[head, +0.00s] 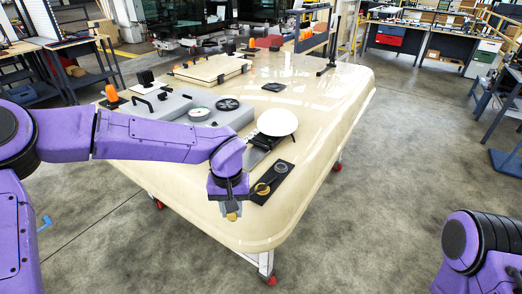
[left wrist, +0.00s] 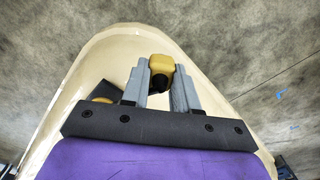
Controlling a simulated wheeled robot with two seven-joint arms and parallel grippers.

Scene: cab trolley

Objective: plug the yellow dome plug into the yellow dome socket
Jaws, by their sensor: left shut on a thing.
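My left gripper (head: 230,207) points down near the front corner of the cream cab roof. It is shut on the yellow dome plug (head: 232,216), which shows below the fingers. In the left wrist view the plug (left wrist: 161,64) sits between the two grey fingertips (left wrist: 162,80), with a dark part on its face. The yellow dome socket (head: 262,188) is on a black plate (head: 283,168), just right of the gripper and apart from the plug. In the left wrist view the socket (left wrist: 102,99) is partly hidden behind the gripper. My right gripper is out of view.
A grey round socket (head: 281,168) shares the black plate. Behind it stand a white dome (head: 277,122) and a grey unit (head: 220,112) with round gauges. An orange beacon (head: 111,94) stands at the far left. The roof's right side (head: 325,110) is clear.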

